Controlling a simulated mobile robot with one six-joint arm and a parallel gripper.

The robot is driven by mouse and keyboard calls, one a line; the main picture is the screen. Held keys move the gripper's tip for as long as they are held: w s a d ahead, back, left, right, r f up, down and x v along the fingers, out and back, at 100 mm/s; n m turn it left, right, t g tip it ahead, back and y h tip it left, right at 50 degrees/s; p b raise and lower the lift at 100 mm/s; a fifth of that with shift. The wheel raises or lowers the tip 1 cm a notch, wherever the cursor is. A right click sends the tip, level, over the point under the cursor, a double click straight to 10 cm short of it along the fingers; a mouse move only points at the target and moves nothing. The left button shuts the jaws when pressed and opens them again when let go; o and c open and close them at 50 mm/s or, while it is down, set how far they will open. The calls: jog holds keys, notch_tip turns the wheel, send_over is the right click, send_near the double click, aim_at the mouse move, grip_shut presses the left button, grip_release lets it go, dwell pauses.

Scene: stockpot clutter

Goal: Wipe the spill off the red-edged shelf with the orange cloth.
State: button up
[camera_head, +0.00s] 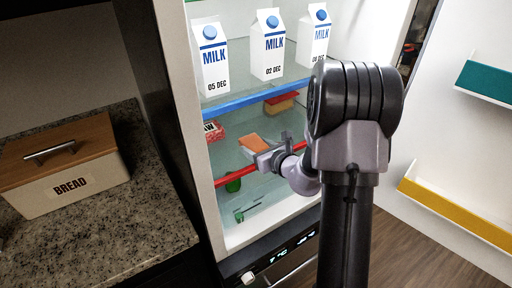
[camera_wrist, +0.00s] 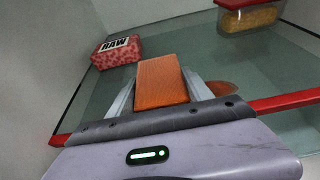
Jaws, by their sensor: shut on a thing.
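My gripper (camera_head: 266,158) is inside the open fridge, over the red-edged shelf (camera_head: 232,178). It is shut on the orange cloth (camera_head: 253,143), a block-like piece. In the wrist view the cloth (camera_wrist: 161,82) stands out between the two fingers of my gripper (camera_wrist: 160,95). The shelf is glass with a red front edge (camera_wrist: 285,103). A brown-orange spill (camera_wrist: 222,88) shows on the shelf just right of the fingers, partly hidden by the right finger. In the head view the spill is hidden. I cannot tell whether the cloth touches the glass.
A raw meat pack (camera_wrist: 117,52) lies at the shelf's left. A red-lidded food container (camera_wrist: 248,16) stands at the back right. The blue-edged shelf (camera_head: 250,100) above holds milk cartons (camera_head: 268,45). A green item (camera_head: 233,183) is below. A bread box (camera_head: 65,165) stands outside on the counter.

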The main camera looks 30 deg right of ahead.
jog(key=shift+f+b, duration=0.7)
jog(key=shift+f, duration=0.1)
